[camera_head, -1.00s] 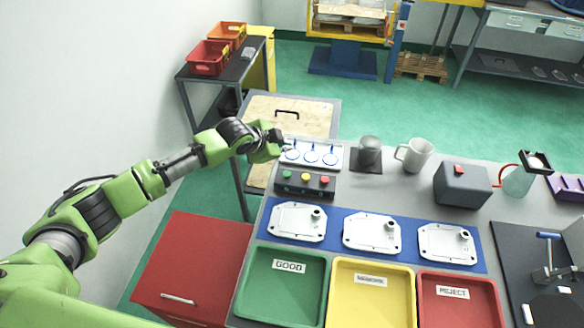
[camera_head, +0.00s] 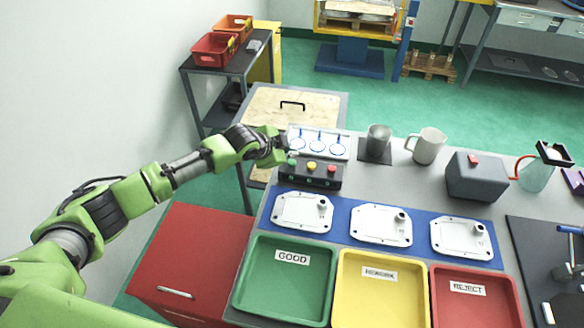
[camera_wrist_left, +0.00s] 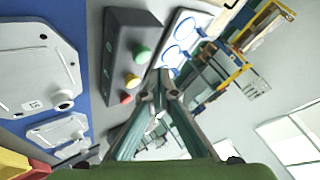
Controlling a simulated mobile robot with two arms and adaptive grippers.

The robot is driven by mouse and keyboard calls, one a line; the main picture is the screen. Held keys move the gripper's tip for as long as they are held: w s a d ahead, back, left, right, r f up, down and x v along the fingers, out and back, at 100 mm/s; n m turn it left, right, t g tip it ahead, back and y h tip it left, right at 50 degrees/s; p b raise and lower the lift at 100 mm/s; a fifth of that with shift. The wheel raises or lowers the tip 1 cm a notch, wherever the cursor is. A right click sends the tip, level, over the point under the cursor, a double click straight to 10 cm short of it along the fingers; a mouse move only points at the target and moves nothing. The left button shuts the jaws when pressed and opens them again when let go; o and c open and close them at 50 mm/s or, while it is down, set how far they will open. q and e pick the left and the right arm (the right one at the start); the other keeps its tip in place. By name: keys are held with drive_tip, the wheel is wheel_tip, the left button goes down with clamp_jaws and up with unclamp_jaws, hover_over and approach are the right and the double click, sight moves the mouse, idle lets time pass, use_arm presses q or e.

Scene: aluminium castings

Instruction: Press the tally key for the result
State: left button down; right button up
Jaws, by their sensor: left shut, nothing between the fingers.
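The tally box (camera_head: 310,176) is a dark block with a green key (camera_head: 292,162), a yellow key (camera_head: 311,167) and a red key (camera_head: 331,169) in a row. My left gripper (camera_head: 286,150) is at the box's left end, just behind the green key. In the left wrist view, the fingertips (camera_wrist_left: 161,84) are together and empty, beside the box (camera_wrist_left: 125,45); the green key (camera_wrist_left: 141,54) and yellow key (camera_wrist_left: 132,80) show clear of them. I see no finger on a key, though the exact gap cannot be told. My right gripper is not in view.
A white panel with three blue rings (camera_head: 319,143) stands behind the box. Three castings (camera_head: 381,225) lie on a blue mat. Green (camera_head: 285,284), yellow (camera_head: 380,290) and red (camera_head: 475,298) trays line the front. A dark cup (camera_head: 378,140) and pale mug (camera_head: 427,146) stand right.

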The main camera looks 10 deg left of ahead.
use_arm(q)
drive_tip(key=shift+f, duration=0.45)
idle(0.6)
drive_tip(key=shift+f, duration=0.15)
idle(0.4)
drive_tip(key=shift+f, duration=0.25)
